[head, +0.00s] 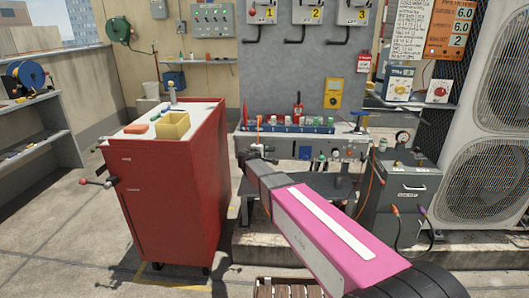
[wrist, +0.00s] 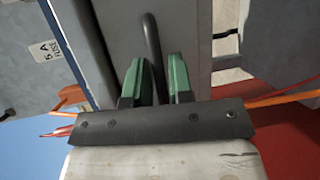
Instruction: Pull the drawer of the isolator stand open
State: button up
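The isolator stand (head: 245,137) is a grey bench in the middle of the head view, below the numbered isolators. Its drawer front (wrist: 120,35) is a plain grey panel in the wrist view, with a dark curved bar handle (wrist: 152,45). My gripper (wrist: 155,75) has green fingers, one on each side of the handle. The fingers stand apart, with visible gaps, and the handle's near part runs between them. In the head view my gripper (head: 258,153) is small and dark at the stand's left front; the drawer is hard to make out there.
A red cabinet (head: 175,195) with a yellow bin (head: 171,126) on top stands close on the left. A grey cabinet (head: 405,205) and a large condenser (head: 490,120) stand on the right. Orange cable (wrist: 285,95) runs near my gripper. Open floor (head: 60,230) lies at far left.

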jog(key=shift+w+d, duration=0.1)
jog(key=shift+w, duration=0.1)
grip_shut()
jog(key=s, duration=1.4)
jog(key=shift+s+a, duration=0.25)
jog(key=shift+s, duration=0.05)
grip_release()
